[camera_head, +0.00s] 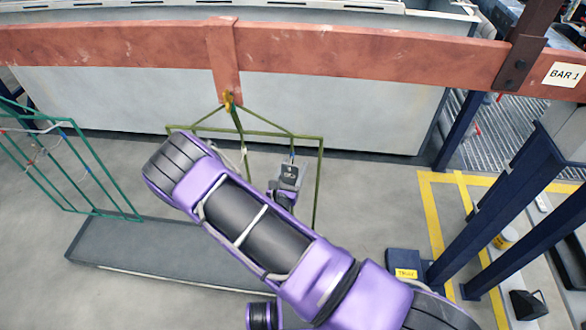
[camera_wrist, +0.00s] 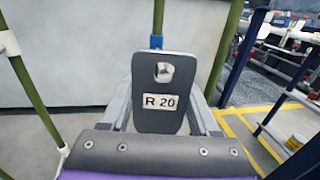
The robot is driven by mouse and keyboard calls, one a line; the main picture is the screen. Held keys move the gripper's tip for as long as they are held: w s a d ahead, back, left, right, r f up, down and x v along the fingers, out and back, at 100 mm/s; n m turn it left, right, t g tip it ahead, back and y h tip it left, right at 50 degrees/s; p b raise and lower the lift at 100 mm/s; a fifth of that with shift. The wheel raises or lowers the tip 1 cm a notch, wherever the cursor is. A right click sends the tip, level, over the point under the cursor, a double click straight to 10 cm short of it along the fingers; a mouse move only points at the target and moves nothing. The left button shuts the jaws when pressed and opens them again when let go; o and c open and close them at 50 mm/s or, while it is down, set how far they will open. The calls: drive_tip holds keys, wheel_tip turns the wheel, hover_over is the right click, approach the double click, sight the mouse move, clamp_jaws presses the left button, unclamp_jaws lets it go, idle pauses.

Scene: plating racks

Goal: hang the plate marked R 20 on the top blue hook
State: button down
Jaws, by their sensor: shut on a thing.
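The plate marked R 20 (camera_wrist: 158,121) is dark grey and upright, with a hole near its top and a white label. In the head view, it shows small and dark (camera_head: 290,173). My gripper (camera_wrist: 160,112) is shut on the plate, with a grey finger at each side. In the head view, my gripper (camera_head: 284,193) is partly hidden by my arm. A blue hook (camera_wrist: 156,42) on a green upright shows just above the plate's top edge, and in the head view too (camera_head: 291,157).
The olive-green rack (camera_head: 321,185) hangs from a yellow hook (camera_head: 228,99) under the red beam (camera_head: 370,57). A teal rack (camera_head: 108,173) stands left. A grey platform (camera_head: 150,256) lies below. Dark blue posts (camera_head: 490,205) stand right. My arm hides much of the rack.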

drive_tip(key=shift+w+f, duration=0.2)
drive_tip(key=shift+f, duration=0.05)
idle(0.3)
idle(0.4)
drive_tip(key=shift+c, duration=0.2)
unclamp_jaws()
drive_tip(key=v, duration=1.7)
drive_tip(key=shift+s, duration=0.2)
